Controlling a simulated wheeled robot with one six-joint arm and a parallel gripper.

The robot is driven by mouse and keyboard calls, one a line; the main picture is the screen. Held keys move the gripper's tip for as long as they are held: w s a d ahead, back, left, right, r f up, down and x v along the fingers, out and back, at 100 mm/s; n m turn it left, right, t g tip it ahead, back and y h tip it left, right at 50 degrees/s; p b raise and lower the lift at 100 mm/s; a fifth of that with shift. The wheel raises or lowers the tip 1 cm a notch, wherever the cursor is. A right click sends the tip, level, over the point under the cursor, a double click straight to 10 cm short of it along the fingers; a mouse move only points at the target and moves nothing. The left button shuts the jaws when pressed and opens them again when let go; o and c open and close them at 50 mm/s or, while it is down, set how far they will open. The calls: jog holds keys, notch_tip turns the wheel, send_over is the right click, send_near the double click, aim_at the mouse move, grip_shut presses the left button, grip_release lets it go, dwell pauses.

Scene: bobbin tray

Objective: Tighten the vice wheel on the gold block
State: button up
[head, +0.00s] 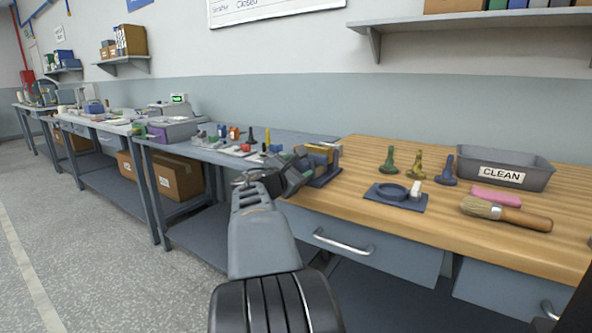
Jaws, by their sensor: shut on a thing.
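The vice (327,178) has a dark blue-grey base and stands near the left end of the wooden bench top. The gold block (322,149) sits in it, at the top. My arm reaches up from the bottom of the view, and my gripper (297,169) is at the vice's left side. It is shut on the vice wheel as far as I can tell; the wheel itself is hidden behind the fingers. The gap between the vice jaws and the block is too small to make out.
Right of the vice are green, gold and blue bobbin-like pieces (419,165), a blue-grey holder with a ring (394,194), a brush (506,214), a pink block (495,197) and a grey CLEAN tray (507,167). Small parts crowd the grey bench (290,137) at left.

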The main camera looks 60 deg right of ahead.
jog(key=o, duration=0.9)
jog(key=shift+a, duration=0.15)
jog(key=a+p, duration=0.2)
jog(key=a, duration=1.1)
jog(key=shift+a, duration=0.3)
